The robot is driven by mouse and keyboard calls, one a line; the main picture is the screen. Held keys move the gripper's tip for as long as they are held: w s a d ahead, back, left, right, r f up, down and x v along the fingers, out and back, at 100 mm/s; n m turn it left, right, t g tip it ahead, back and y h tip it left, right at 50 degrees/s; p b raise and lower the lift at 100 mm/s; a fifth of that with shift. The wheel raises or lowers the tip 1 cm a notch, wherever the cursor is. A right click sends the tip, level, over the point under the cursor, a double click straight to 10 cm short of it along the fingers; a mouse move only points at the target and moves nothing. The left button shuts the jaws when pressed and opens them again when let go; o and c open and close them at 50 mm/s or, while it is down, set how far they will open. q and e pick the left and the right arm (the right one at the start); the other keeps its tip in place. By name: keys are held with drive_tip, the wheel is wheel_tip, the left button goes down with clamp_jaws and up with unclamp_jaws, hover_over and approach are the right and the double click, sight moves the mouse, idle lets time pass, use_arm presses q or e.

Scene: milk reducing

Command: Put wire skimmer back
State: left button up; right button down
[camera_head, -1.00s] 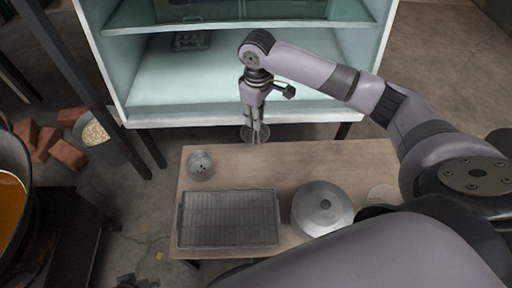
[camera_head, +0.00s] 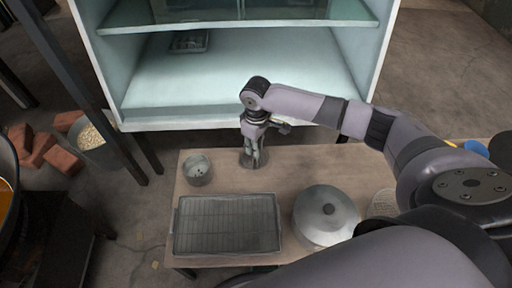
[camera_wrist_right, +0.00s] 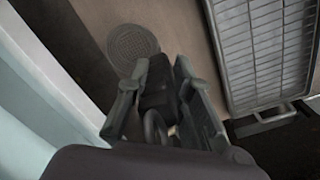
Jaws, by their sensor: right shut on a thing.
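My right gripper (camera_head: 254,160) is shut on the wire skimmer (camera_head: 246,162) and points down over the back edge of the wooden table. In the right wrist view the mesh head (camera_wrist_right: 133,42) shows as a grey disc beyond the gripper (camera_wrist_right: 161,76), over the table surface. Whether it touches the table I cannot tell. The handle is mostly hidden by the fingers. My left gripper is not in view.
A wire-rack tray (camera_head: 227,225) and a domed metal lid (camera_head: 326,215) are nearer me on the table (camera_head: 300,165). A pale cabinet with shelves (camera_head: 240,85) stands behind the table.

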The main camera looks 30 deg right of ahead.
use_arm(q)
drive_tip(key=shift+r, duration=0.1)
use_arm(e)
drive_tip(key=c, duration=1.4)
unclamp_jaws()
drive_tip(key=shift+r, duration=0.45)
wheel_tip(320, 180, up, 5)
drive_tip(key=shift+r+p, duration=0.1)
drive_tip(key=shift+p, duration=1.1)
use_arm(q)
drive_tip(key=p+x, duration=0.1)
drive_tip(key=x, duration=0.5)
drive_tip(key=shift+p, duration=0.3)
use_arm(e)
wheel_tip(320, 180, up, 6)
drive_tip(key=shift+r, duration=0.1)
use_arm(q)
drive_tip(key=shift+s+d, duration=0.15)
